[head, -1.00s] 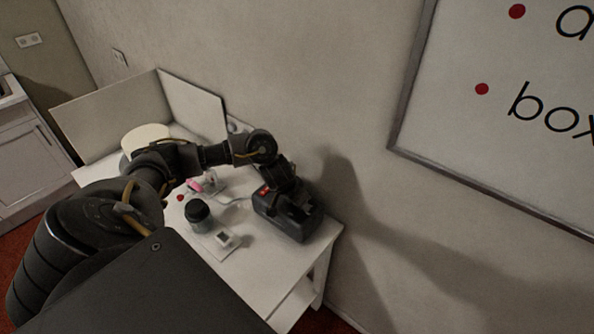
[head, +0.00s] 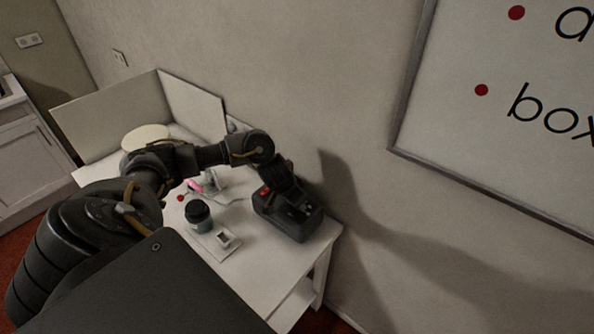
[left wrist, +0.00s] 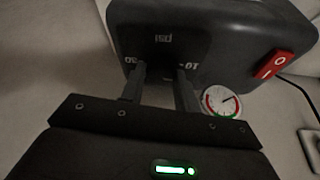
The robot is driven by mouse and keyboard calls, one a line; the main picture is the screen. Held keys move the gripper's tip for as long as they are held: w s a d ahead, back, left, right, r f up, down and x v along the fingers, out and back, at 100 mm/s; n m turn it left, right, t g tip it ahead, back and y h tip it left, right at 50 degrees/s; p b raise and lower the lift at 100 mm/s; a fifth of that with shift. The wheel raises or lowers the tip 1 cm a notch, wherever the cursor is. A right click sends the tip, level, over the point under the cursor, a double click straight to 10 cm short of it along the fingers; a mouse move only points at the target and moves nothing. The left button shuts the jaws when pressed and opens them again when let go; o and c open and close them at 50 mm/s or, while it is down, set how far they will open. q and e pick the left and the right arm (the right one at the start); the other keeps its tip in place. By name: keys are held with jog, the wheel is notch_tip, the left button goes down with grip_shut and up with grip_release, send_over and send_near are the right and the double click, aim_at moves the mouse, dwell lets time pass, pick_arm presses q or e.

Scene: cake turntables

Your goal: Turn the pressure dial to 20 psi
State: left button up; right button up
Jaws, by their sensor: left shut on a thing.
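The black compressor (head: 290,222) stands at the right end of the white table. In the left wrist view its dark face (left wrist: 215,35) shows an upside-down "psi" label and white numerals, partly covered by my fingers. My left gripper (left wrist: 160,72) is shut on the pressure dial at that face, under the label; it also shows over the compressor in the head view (head: 296,205). The dial and its pointer are hidden or too dark to read. A round white gauge (left wrist: 220,102) with red and green arcs sits beside the fingers. My right gripper is not in view.
A red rocker switch (left wrist: 273,64) is on the compressor, right of the fingers. A dark-lidded jar (head: 198,214) and a small white device (head: 226,239) stand on the table (head: 275,262). A cream round cake (head: 146,136) is at the back before white panels (head: 110,115). The wall is close behind.

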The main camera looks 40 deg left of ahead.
pick_arm(q)
jog(key=m+h, duration=0.1)
jog(key=m, duration=0.2)
jog(key=shift+a, duration=0.1)
jog(key=m, duration=0.2)
jog(key=m+g+h, duration=0.1)
jog(key=shift+w+a+m+h, duration=0.1)
jog(key=shift+m+h, duration=0.2)
jog(key=shift+m, duration=0.1)
jog(key=m, duration=0.2)
jog(key=shift+w+m+g+h, duration=0.1)
jog(key=shift+m+g+h, duration=0.2)
jog(key=shift+m+g, duration=0.1)
jog(key=m+g+b, duration=0.1)
jog(key=m, duration=0.2)
jog(key=shift+m+h+b, duration=0.3)
jog(key=shift+w+m+g, duration=0.1)
jog(key=shift+m+g, duration=0.5)
jog(key=shift+m, duration=0.5)
jog(key=shift+m+g, duration=0.4)
jog(key=shift+m, duration=0.4)
